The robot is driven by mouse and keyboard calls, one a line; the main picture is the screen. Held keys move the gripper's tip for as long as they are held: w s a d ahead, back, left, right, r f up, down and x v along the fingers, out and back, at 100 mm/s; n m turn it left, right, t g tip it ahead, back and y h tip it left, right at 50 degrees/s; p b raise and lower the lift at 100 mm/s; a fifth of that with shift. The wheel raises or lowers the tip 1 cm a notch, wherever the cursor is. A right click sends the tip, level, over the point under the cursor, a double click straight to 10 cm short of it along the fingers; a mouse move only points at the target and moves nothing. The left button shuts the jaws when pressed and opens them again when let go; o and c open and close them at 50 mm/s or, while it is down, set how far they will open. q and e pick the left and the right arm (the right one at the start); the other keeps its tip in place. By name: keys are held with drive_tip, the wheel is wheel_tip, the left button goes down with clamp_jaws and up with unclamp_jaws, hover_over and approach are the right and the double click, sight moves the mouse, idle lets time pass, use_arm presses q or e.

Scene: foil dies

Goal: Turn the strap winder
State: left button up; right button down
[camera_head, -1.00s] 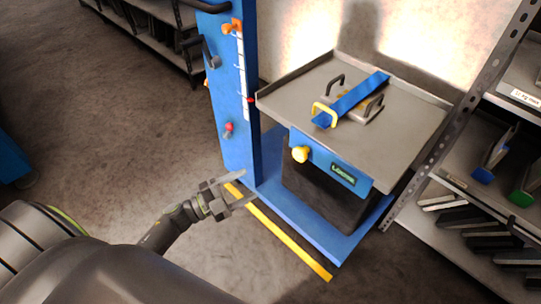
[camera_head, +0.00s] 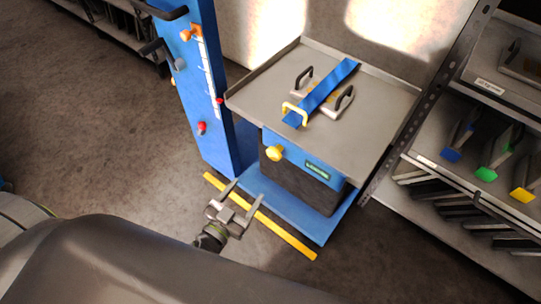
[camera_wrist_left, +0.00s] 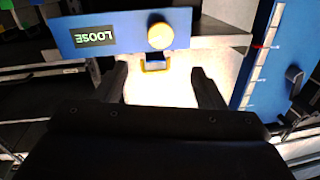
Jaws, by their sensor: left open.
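The strap winder appears to be the yellow knob (camera_head: 275,152) on the blue front panel (camera_head: 298,157) under the tray table; the panel's small display reads LOOSE. The knob also shows in the left wrist view (camera_wrist_left: 160,36), where the panel is upside down. A blue strap (camera_head: 325,90) lies across a handled metal die (camera_head: 311,91), with a yellow loop (camera_head: 294,112) at its near end. My left gripper (camera_head: 248,192) is open and empty, below and in front of the knob, apart from it. In the left wrist view its fingers (camera_wrist_left: 159,72) point toward the panel. My right gripper is not seen.
A blue post (camera_head: 187,85) with levers and a red knob (camera_head: 202,128) stands left of the table (camera_head: 375,132). A shelf rack (camera_head: 440,165) holding handled dies is close on the right. A yellow floor stripe (camera_head: 285,236) runs before the blue base. Open floor lies left.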

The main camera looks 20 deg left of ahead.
sight(272, 156)
use_arm(q)
drive_tip(key=b+x, duration=0.1)
drive_tip(key=x, duration=1.1)
drive_tip(key=shift+w+f, duration=0.1)
drive_tip(key=shift+w, duration=0.2)
drive_tip(key=shift+w+d, duration=0.15)
drive_tip(key=shift+w, duration=0.3)
drive_tip(key=c, duration=1)
drive_tip(key=shift+o, duration=0.2)
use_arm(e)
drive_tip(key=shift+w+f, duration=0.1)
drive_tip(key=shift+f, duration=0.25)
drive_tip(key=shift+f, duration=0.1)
